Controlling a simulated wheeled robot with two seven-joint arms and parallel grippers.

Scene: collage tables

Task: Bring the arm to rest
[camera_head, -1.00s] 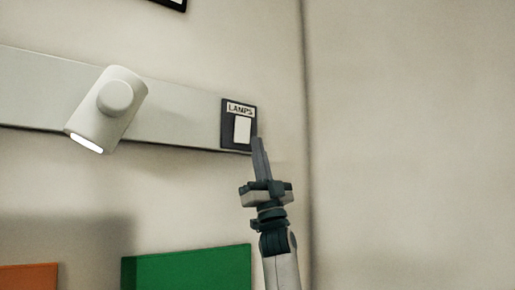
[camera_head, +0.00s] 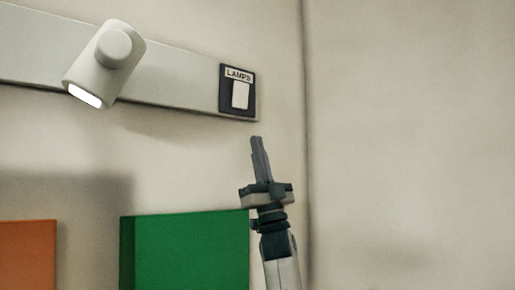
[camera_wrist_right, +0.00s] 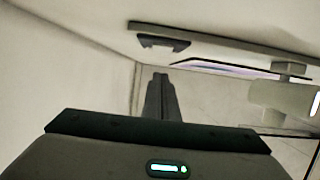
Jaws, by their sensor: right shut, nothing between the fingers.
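My right gripper (camera_head: 257,140) points upward in the head view, shut and empty, below the lamp switch (camera_head: 240,94) with a clear gap between them. The switch is a white rocker on a dark plate labelled LAMPS, at the right end of a grey wall rail. In the right wrist view my right gripper (camera_wrist_right: 160,78) also shows with its fingers together. A dark plate that looks like the switch (camera_wrist_right: 163,43) sits beyond the fingertips there. My left gripper is in neither view.
A white lamp (camera_head: 104,62) on the rail (camera_head: 180,85) is lit. A green panel (camera_head: 190,250) stands left of my right arm, and an orange panel (camera_head: 27,255) is at the lower left. A wall corner runs just right of the arm. The wall farther right is bare.

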